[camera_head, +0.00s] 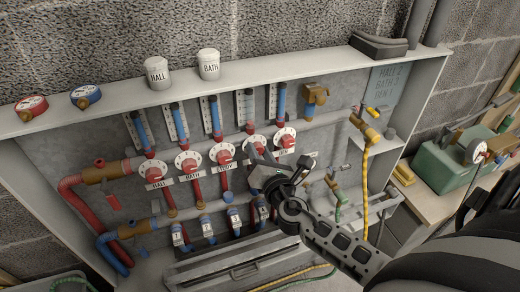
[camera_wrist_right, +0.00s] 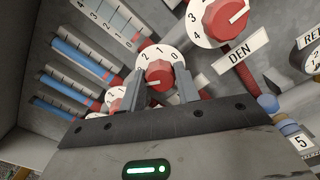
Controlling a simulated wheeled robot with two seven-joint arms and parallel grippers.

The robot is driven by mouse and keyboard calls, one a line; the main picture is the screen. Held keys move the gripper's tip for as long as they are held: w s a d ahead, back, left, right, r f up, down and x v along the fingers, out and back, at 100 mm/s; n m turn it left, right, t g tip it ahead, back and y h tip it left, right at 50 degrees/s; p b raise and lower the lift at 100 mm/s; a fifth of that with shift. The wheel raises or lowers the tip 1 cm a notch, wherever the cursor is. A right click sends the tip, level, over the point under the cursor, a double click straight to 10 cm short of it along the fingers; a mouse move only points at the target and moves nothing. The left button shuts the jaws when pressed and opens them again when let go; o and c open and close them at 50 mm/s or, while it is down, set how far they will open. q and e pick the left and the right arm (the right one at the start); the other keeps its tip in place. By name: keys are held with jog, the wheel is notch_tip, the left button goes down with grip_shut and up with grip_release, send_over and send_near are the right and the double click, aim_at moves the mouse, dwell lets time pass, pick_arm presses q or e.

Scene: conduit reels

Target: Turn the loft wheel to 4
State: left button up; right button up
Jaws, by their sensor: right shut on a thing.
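The wheel in my right gripper is a red knob on a white numbered dial (camera_wrist_right: 160,72), beside the DEN wheel (camera_wrist_right: 215,18). Its label is hidden, so I cannot read that it is the loft wheel. The digits 2, 1 and 0 show along its far rim; a pale mark on the knob lies toward the left finger, and the digit there is hidden. In the head view this wheel (camera_head: 255,144) is fourth from the left, partly behind my gripper. My right gripper (camera_head: 264,166) is shut on it, one finger on each side. My left gripper is out of view.
Close neighbours are the STUDY wheel (camera_head: 222,154) and the DEN wheel (camera_head: 286,138). Blue-filled gauge tubes (camera_head: 215,115) stand above the row. A yellow hose (camera_head: 366,190) hangs at the right. HALL (camera_head: 157,74) and BATH (camera_head: 209,65) pots stand on the cabinet top.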

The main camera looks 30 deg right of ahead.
jog(key=shift+n+p, duration=1.35)
jog(key=shift+n, duration=1.95)
jog(key=o, duration=1)
jog(key=shift+b+v, duration=1.15)
jog(key=shift+v, duration=6.9)
jog(key=shift+f, duration=0.1)
